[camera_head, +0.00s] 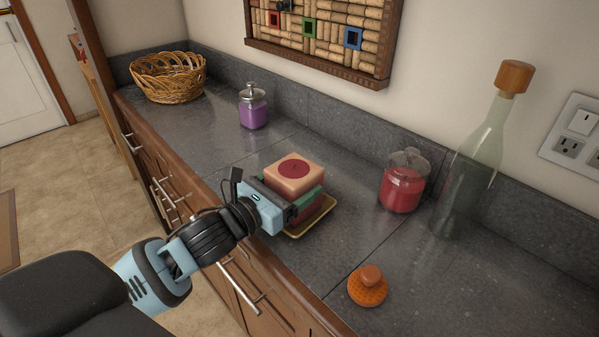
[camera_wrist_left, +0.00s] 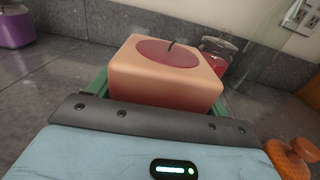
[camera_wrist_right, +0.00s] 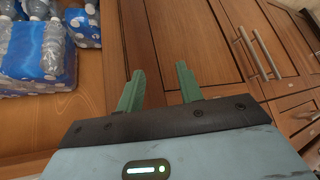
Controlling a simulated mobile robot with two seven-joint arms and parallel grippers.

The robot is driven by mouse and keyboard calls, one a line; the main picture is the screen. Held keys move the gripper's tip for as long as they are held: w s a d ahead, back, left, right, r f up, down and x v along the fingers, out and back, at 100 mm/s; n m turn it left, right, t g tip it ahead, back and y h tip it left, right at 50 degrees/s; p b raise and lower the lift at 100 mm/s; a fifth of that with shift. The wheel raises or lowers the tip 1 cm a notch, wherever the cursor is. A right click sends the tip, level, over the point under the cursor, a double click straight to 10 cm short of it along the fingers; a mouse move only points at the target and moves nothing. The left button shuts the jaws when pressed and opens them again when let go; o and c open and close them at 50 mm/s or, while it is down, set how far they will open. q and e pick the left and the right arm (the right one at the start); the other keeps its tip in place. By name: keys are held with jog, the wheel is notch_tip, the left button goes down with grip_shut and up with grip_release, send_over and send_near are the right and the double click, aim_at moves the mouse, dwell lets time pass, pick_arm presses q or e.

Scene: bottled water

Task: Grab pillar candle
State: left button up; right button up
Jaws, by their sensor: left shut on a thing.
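The pillar candle (camera_head: 296,172) is a square block, peach at the top with a round dark red patch, and red lower down. It stands upright over a yellow-rimmed dish (camera_head: 324,219) on the counter; I cannot tell if its base touches the dish. My left gripper (camera_head: 297,196) is shut on the candle, with green fingers along its sides. In the left wrist view the candle (camera_wrist_left: 165,78) fills the space between the fingers, and its wick shows. My right gripper (camera_wrist_right: 159,86) is open and empty in front of wooden cabinet doors.
A red jar (camera_head: 403,181) and a tall corked bottle (camera_head: 469,165) stand right of the candle. An orange knobbed object (camera_head: 368,287) lies nearer. A purple jar (camera_head: 253,108) and wicker basket (camera_head: 168,77) stand farther left. Packed water bottles (camera_wrist_right: 35,50) sit near my right gripper.

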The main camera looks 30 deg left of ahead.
aim_at(292, 170)
pick_arm(q)
jog(key=shift+r, duration=0.2)
